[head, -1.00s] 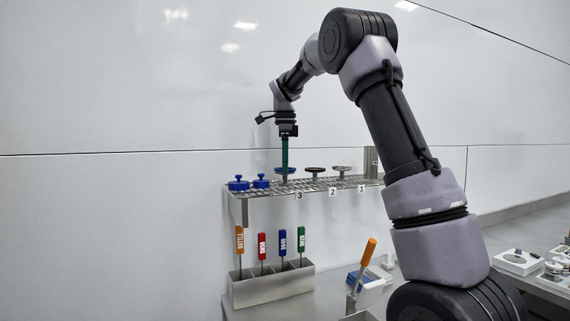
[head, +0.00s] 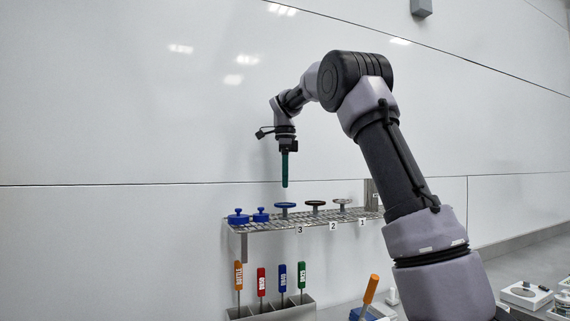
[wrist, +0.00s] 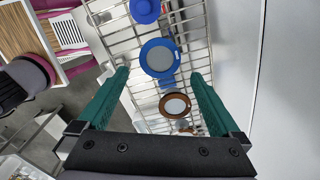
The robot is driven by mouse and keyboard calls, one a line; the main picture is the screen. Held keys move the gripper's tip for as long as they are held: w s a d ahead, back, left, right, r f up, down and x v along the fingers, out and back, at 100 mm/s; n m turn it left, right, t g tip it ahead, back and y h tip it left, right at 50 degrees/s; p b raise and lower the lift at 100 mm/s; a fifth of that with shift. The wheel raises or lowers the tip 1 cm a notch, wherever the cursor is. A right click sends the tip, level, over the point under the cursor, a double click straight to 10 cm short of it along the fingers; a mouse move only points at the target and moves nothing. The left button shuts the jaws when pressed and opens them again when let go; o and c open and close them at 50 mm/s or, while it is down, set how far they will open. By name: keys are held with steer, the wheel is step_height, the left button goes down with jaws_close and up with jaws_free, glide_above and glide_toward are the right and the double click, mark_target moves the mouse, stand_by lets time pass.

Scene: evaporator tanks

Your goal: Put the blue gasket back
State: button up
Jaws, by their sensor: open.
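The blue gasket (wrist: 145,60) shows in the wrist view as a blue ring around a grey disc, on the wire shelf. In the head view it is the blue rim (head: 285,205) on the stand behind label 3. My gripper (head: 285,186) hangs above that stand, its teal fingers pointing down, clear of the disc. In the wrist view my gripper (wrist: 162,72) is open and empty, with one finger to each side of the blue ring. Whether the ring is fully seated cannot be told.
The wire shelf (head: 262,226) also holds two blue knobbed pieces (head: 238,216) at left, a dark brown-rimmed disc (head: 315,204) behind label 2 and a grey disc (head: 342,203) behind label 1. A rack (head: 300,311) with several coloured-handled tools stands below.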

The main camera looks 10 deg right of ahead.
step_height(320, 180, up, 6)
steer(key=s+d+n+t+y, duration=0.1)
steer(key=s+d+n, duration=0.25)
steer(key=s, duration=0.45)
steer(key=s+d+n+t+y, duration=0.1)
steer(key=s+d+n+t, duration=0.1)
steer(key=s+n, duration=0.45)
steer(key=s+f+n+t, duration=0.2)
steer(key=s+f, duration=0.4)
steer(key=s, duration=0.3)
steer(key=s+f+n+t, duration=0.2)
steer(key=s+f+n, duration=0.2)
steer(key=s, duration=0.5)
step_height(320, 180, down, 2)
steer(key=shift+s+d+f, duration=0.15)
steer(key=shift+s+f, duration=0.1)
